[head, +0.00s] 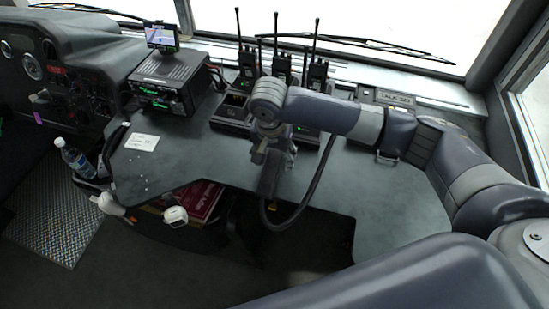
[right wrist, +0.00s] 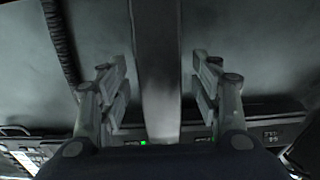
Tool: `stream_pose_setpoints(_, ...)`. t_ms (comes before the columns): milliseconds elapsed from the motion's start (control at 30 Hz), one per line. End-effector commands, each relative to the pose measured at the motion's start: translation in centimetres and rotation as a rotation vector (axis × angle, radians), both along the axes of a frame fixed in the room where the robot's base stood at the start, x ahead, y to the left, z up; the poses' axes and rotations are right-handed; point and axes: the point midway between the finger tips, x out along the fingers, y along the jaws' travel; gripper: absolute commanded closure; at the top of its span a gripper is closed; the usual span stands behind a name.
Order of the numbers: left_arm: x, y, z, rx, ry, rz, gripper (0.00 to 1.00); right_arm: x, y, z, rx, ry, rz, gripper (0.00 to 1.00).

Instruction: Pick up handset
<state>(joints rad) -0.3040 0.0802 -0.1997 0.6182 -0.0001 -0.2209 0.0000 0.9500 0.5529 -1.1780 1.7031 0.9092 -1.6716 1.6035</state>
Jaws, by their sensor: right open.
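The handset (head: 268,181) is a long dark bar near the front edge of the grey desk, with a black cord looping from its lower end. My right gripper (head: 271,157) is above its upper part and hides some of it. In the right wrist view the handset (right wrist: 157,60) runs lengthwise between the two fingers of my right gripper (right wrist: 160,88). The fingers are open, one on each side, with a visible gap to the handset on both sides. The cord (right wrist: 60,42) shows at the upper left there. My left gripper is not in view.
Several radios with upright antennas (head: 247,66) stand behind my right arm. A radio unit (head: 168,80) with a small screen (head: 161,36) stands at the back left. A white card (head: 142,142) lies on the desk. A water bottle (head: 76,160) is at the left. The desk's right side is bare.

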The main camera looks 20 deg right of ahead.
Motion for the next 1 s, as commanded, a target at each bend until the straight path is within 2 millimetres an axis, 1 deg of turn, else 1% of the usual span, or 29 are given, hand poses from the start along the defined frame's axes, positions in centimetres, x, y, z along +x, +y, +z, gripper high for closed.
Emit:
stream_pose_setpoints(33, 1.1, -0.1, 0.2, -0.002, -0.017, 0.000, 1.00, 0.1, -0.1, -0.7, -0.002, 0.002, -0.001, 0.42)
stream_pose_setpoints(133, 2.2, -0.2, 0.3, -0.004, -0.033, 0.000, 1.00, 0.2, -0.2, -1.6, 0.000, 0.001, -0.001, 0.42)
stream_pose_setpoints(267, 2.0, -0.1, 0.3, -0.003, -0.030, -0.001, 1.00, 0.3, -0.2, -2.0, 0.000, 0.000, 0.001, 0.42)
stream_pose_setpoints(400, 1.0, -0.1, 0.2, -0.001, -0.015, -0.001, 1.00, 0.3, -0.2, -2.0, 0.000, 0.000, 0.001, 0.42)
stream_pose_setpoints(433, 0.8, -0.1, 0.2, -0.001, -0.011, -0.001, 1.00, 0.3, -0.2, -2.0, 0.000, 0.000, 0.001, 0.46)
stream_pose_setpoints(467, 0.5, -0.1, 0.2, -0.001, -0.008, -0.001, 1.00, 0.3, -0.2, -2.0, 0.000, 0.000, 0.001, 0.53)
stream_pose_setpoints(500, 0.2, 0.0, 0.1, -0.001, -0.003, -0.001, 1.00, 0.3, -0.2, -2.0, 0.000, 0.000, 0.001, 0.62)
stream_pose_setpoints(567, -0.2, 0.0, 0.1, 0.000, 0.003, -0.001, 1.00, 0.3, -0.2, -2.0, 0.001, 0.000, 0.001, 0.76)
stream_pose_setpoints(600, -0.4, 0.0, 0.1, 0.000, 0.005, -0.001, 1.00, 0.3, -0.2, -2.0, 0.001, -0.001, 0.000, 0.85)
stream_pose_setpoints(633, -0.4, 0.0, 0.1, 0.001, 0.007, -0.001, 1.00, 0.3, -0.2, -2.0, 0.001, -0.001, 0.000, 0.92)
stream_pose_setpoints(667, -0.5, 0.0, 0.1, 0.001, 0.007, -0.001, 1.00, 0.3, -0.2, -2.0, 0.001, -0.001, 0.000, 0.95)
stream_pose_setpoints(1000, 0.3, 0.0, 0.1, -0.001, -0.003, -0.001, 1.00, 0.3, -0.1, -1.8, 0.002, -0.001, 0.000, 0.94)
